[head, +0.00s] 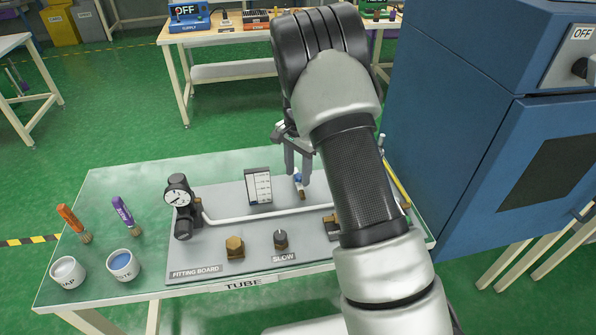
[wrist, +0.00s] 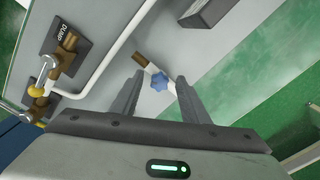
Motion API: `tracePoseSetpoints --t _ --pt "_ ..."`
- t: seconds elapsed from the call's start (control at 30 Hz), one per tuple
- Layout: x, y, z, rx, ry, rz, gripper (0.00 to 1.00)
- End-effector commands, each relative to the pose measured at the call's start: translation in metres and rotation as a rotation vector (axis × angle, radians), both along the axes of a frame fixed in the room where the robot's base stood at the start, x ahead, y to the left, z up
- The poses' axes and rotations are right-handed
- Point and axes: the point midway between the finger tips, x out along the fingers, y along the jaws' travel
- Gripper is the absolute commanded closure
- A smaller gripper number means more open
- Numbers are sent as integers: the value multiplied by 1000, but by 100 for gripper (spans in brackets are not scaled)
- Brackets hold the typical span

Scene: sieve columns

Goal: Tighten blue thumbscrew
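The blue thumbscrew (wrist: 159,82) is a small lobed knob on a short white and brown fitting on the grey fitting board (head: 210,257). In the head view the thumbscrew (head: 298,178) shows small between my finger ends, behind the white tube. My gripper (head: 298,173) points down over it; in the wrist view the gripper (wrist: 161,80) is open, with one finger on each side of the thumbscrew. A gap shows on both sides. I cannot tell how far the fingertips are above the board.
A dial gauge (head: 178,197), a scale block (head: 259,187) and a white tube (head: 250,216) stand close by on the board. A brass valve marked DUMP (wrist: 64,55) is nearby. Two cups and two brushes sit at left. A blue cabinet (head: 480,130) rises at right, close to my arm.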

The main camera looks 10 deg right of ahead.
Motion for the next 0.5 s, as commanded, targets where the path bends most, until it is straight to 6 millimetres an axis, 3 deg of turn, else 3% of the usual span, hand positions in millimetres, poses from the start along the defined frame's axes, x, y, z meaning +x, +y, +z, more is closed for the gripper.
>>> tracePoseSetpoints --t 0.27,0.5 --pt "1 0 11 -1 -4 1 59" --pt "2 0 61 1 -7 1 59"
